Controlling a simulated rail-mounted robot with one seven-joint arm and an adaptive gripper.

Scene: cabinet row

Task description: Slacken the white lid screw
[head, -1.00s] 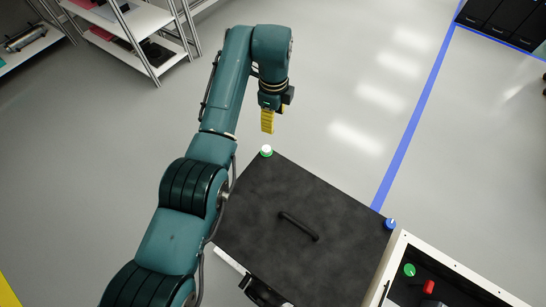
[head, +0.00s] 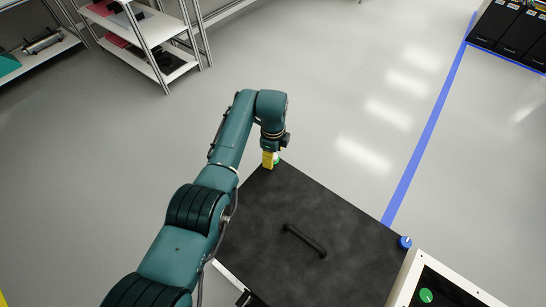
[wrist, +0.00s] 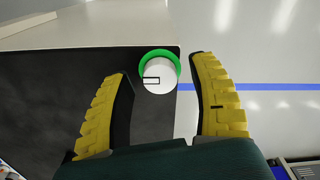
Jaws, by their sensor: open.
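The white lid screw (wrist: 160,76) is a round white knob with a black outlined mark on its top and a green ring around its base. It sits at the corner of the black lid (head: 330,215). In the wrist view it lies between and just beyond the two yellow fingertips, with gaps on both sides. My gripper (wrist: 162,72) is open and empty. In the head view my gripper (head: 270,158) is at the lid's far corner and hides most of the screw; only a bit of white and green shows.
A black handle (head: 305,240) stands on the lid. A blue screw (head: 404,242) is at the lid's right corner. An open white-rimmed box (head: 450,285) with a green round part inside is at lower right. Shelves (head: 150,40) stand at upper left; the floor beyond the lid is clear.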

